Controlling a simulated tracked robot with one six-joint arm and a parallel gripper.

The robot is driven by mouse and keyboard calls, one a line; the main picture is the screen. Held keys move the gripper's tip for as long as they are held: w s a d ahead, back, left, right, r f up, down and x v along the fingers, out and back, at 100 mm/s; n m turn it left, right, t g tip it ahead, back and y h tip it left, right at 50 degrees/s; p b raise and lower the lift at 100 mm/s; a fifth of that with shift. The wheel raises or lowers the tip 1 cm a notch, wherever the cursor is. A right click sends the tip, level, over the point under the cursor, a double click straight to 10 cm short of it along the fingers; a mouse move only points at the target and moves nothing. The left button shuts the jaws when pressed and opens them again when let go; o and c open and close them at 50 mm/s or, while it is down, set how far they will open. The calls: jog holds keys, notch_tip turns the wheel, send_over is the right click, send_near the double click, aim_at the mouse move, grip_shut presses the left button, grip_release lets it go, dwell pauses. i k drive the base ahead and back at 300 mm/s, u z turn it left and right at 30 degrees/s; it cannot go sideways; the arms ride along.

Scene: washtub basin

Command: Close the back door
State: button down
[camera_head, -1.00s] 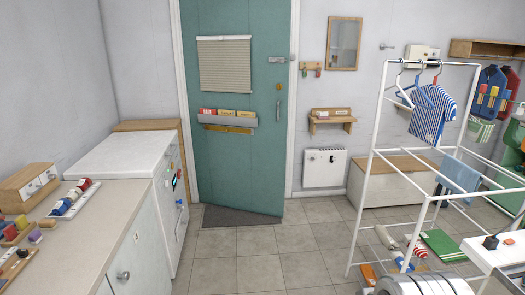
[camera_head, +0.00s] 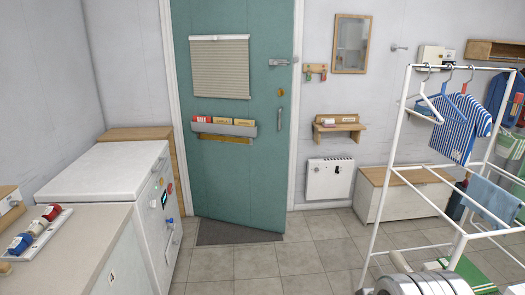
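The back door (camera_head: 235,175) is a teal door in a white frame, left of centre. It stands slightly ajar: its lower right corner juts into the room, in front of the frame's foot. Its hinge side appears to be the left. A vertical pull handle (camera_head: 280,119) and a brass lock plate (camera_head: 281,92) are near its right edge. A metal bolt (camera_head: 279,62) is higher up. The door carries a blind and a letter rack (camera_head: 224,127). My gripper is not in view; grey rounded parts at the bottom right edge look like my own arm.
A dark mat (camera_head: 235,236) lies at the door's foot. A white chest appliance (camera_head: 105,170) and a counter (camera_head: 75,240) stand at left. A white drying rack (camera_head: 390,160) with clothes stands at right. The tiled floor (camera_head: 300,260) before the door is clear.

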aim_at(245, 185)
jog(key=i, duration=3.95)
jog(key=u, duration=1.25)
